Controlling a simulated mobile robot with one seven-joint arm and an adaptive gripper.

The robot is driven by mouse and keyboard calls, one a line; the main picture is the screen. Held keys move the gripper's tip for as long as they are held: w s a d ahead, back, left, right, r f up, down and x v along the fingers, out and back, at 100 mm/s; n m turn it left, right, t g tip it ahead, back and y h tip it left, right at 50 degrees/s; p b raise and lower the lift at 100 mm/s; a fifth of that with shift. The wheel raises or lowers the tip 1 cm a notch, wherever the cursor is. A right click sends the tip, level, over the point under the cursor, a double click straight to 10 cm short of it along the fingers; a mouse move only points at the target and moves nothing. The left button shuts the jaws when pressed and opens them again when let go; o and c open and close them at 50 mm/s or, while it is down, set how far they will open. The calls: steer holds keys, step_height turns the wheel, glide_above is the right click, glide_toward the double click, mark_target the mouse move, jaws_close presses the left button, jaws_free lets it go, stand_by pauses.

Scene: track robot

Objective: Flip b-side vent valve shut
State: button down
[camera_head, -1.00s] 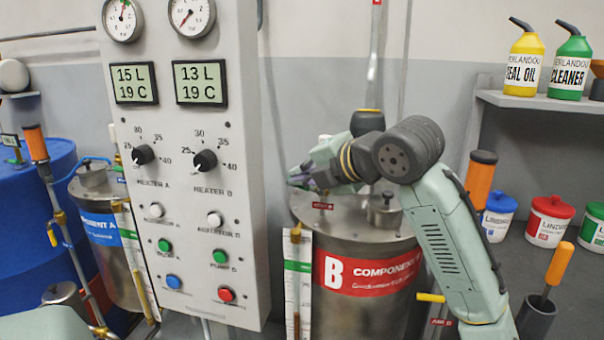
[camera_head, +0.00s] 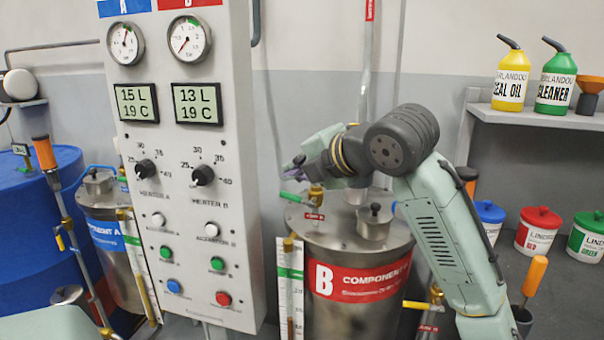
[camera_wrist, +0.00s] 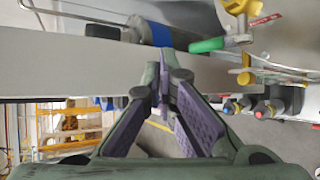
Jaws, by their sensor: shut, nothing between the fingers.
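The B-side vent valve (camera_head: 315,192) is a small brass body on the lid of the B tank (camera_head: 340,275), above a red tag. Its green lever (camera_head: 293,198) points left, roughly level. In the wrist view the green lever (camera_wrist: 208,45) lies right of my fingertips, with brass parts (camera_wrist: 245,77) beside it. My gripper (camera_head: 293,169) is above the lever, with a small gap between them in the head view. In the wrist view my gripper (camera_wrist: 163,62) has its purple-padded fingers together at the tips, with nothing between them.
The control panel (camera_head: 190,130) stands close left of the gripper. A lidded metal pot (camera_head: 375,222) sits on the tank lid to the right. A level gauge (camera_head: 290,285) stands at the tank's left. A shelf (camera_head: 530,116) with bottles is at the right.

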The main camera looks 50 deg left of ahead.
steer(key=s+d+r+b, duration=0.1)
steer(key=s+d+r, duration=0.2)
steer(key=r, duration=0.4)
steer(key=shift+d, duration=0.4)
steer(key=shift+s, duration=0.1)
